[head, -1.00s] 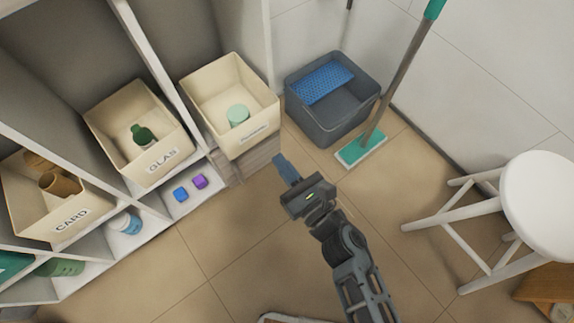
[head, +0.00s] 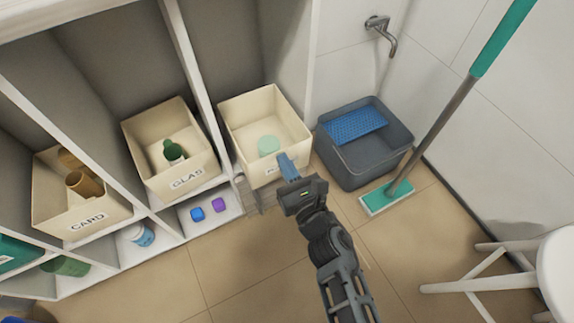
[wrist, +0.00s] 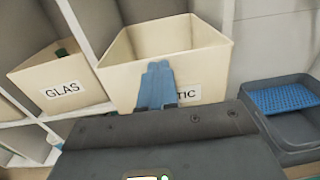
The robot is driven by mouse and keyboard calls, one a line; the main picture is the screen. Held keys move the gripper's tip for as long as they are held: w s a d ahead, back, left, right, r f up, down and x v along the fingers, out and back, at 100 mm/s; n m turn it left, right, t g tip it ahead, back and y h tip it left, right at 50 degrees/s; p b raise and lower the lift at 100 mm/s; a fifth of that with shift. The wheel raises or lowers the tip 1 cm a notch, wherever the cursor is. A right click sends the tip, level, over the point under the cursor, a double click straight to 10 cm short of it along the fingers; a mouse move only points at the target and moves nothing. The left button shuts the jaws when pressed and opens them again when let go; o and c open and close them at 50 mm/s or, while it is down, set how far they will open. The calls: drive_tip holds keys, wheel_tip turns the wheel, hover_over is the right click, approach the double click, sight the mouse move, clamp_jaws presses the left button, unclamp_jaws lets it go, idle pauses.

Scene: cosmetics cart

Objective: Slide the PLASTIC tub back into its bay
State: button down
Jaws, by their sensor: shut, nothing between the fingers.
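The cream PLASTIC tub (head: 241,157) is in the right-hand bay of the shelf unit, its front sticking out past the shelf edge. A pale green round item (head: 268,145) lies inside it. The tub also shows in the wrist view (wrist: 122,85), where the end of its label reads "TIC". My gripper (head: 286,160) is shut and empty, with its blue fingers in front of the tub's front wall. In the wrist view the fingertips (wrist: 158,68) overlap that wall and hide part of the label. I cannot tell whether they touch it.
The GLAS tub (head: 185,185) and the CARD tub (head: 88,220) stand in bays to the left. A grey bucket (head: 365,165) with a blue grid and a teal mop (head: 385,197) stand close on the right. A white stool (head: 480,287) is at lower right. Open floor lies in front.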

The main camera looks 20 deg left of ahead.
drive_tip(key=b+x, duration=0.4)
drive_tip(key=x, duration=0.2)
drive_tip(key=shift+w+a+f, duration=0.2)
drive_tip(key=shift+a, duration=0.05)
drive_tip(key=shift+w+a+r+b, duration=0.2)
drive_tip(key=shift+w+a+b, duration=0.15)
drive_tip(key=shift+w+b, duration=0.05)
drive_tip(key=shift+s, duration=0.1)
